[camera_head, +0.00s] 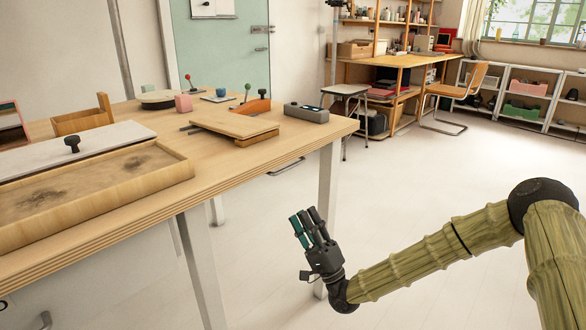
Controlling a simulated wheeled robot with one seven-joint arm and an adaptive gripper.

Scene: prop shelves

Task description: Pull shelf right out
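The task's shelf cannot be singled out with certainty. Low white shelf units (541,113) stand along the back right wall, under the window. A wooden wall shelf (392,23) hangs above the far desk. On the near table, a shallow wooden tray (95,190) with dark-stained panels lies at the front left, beside a white board (75,146) with a black knob. My gripper (307,226) is in front of the table's right leg, its dark and teal fingers pointing up. It touches nothing that I can see, and its opening is unclear from this angle.
The wooden table (250,160) fills the left, carrying a low wooden stand (235,125), a grey box (306,112) and small coloured items. A stool (345,92) and an orange chair (470,85) stand farther back. The pale floor (430,180) is clear in the middle.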

